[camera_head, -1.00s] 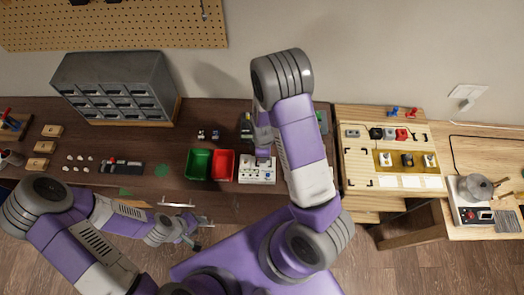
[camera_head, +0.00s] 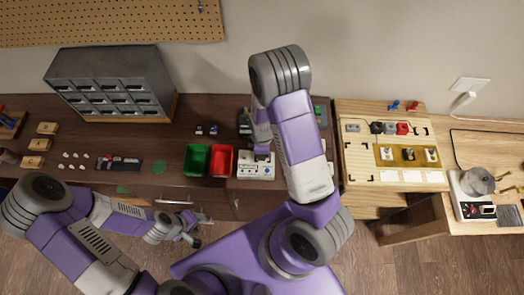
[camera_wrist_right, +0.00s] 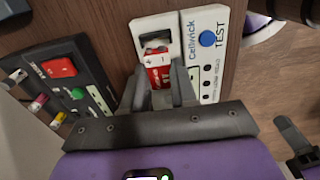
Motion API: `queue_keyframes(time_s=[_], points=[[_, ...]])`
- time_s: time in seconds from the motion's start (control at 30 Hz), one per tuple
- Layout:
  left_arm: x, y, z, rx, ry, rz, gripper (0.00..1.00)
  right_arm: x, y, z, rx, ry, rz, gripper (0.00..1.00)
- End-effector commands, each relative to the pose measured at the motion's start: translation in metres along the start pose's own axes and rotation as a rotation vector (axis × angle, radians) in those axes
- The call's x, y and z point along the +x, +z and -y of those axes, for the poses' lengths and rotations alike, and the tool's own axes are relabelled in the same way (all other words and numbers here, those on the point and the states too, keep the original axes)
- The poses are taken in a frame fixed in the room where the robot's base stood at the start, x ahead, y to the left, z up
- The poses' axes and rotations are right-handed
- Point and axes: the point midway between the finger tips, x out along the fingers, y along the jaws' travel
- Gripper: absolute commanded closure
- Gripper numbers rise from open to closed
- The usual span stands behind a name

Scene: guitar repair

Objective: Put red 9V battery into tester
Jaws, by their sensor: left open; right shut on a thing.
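The red 9V battery (camera_wrist_right: 154,74) is between the fingers of my right gripper (camera_wrist_right: 163,88) in the right wrist view, with its terminal end facing the tester's opening. The white tester (camera_wrist_right: 205,20), with a blue button and the word TEST, lies just beyond the fingers. The battery's end is at the opening; I cannot tell how deep it sits. In the head view the tester (camera_head: 256,173) stands on the dark bench below my right gripper (camera_head: 262,152), and the battery is hidden there. My left gripper (camera_head: 190,236) is open and empty in front of the bench edge.
A green bin (camera_head: 196,160) and a red bin (camera_head: 221,161) stand left of the tester. A dark device with red and green buttons (camera_wrist_right: 60,85) lies beside it in the wrist view. A grey drawer cabinet (camera_head: 110,80) stands at the back left. A light wooden board (camera_head: 360,155) is at right.

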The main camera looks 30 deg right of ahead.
Motion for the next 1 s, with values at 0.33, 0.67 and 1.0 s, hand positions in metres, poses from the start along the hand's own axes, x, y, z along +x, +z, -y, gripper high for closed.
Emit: queue_keyframes(time_s=[0.33,0.67,1.0], points=[[0.001,0.000,0.000,0.000,0.000,0.000,0.57,0.000,0.000,0.000,0.000,0.000,0.000,0.97],[0.007,0.000,0.003,0.000,0.000,0.000,0.57,0.007,0.000,0.000,0.000,0.000,0.000,0.97],[0.014,-0.001,0.005,0.000,0.000,0.000,0.57,0.015,0.000,0.000,0.000,0.000,0.000,0.97]])
